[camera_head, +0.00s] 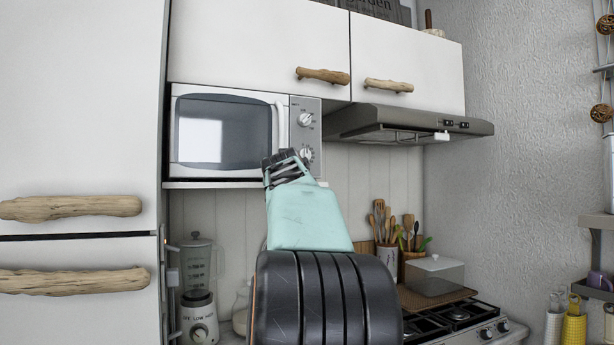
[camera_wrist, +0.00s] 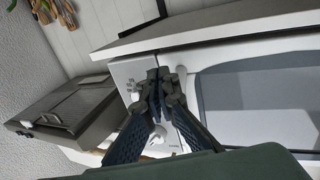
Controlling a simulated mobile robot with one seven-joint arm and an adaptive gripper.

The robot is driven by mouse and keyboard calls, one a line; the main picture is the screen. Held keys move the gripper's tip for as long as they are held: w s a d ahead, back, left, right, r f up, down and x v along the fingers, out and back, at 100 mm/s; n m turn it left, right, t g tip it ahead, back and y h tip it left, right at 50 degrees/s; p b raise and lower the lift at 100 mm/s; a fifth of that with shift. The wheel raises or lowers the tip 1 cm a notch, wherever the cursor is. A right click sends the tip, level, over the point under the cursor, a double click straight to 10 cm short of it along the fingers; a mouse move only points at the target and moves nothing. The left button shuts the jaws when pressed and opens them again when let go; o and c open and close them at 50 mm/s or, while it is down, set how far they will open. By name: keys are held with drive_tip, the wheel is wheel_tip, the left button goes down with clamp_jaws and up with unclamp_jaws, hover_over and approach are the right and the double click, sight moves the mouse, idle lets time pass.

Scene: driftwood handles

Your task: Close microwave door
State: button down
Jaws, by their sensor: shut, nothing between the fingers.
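The microwave (camera_head: 222,131) sits on a shelf under the upper cabinets, and its door (camera_head: 190,168) looks flush with the body. The door has a dark-framed window and a pale vertical handle (camera_head: 282,125) at its right edge. The microwave door also fills the right of the wrist view (camera_wrist: 215,125). My gripper (camera_head: 283,165) is in front of the lower right of the microwave, by the handle and control panel. In the wrist view my gripper (camera_wrist: 158,82) has its fingers together and empty, over the control panel. I cannot tell whether it touches the panel. The fingers hide part of the knobs.
A range hood (camera_head: 400,124) is right of the microwave. Upper cabinets with driftwood handles (camera_head: 323,75) are above, and a tall cabinet (camera_head: 80,110) stands at left. Below are a blender (camera_head: 198,285), utensil holders and a stove (camera_head: 465,320).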

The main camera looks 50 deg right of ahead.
drive_tip(key=s+a+b, duration=0.3)
drive_tip(key=s+a, duration=0.2)
drive_tip(key=s, duration=0.4)
drive_tip(key=shift+s, duration=0.2)
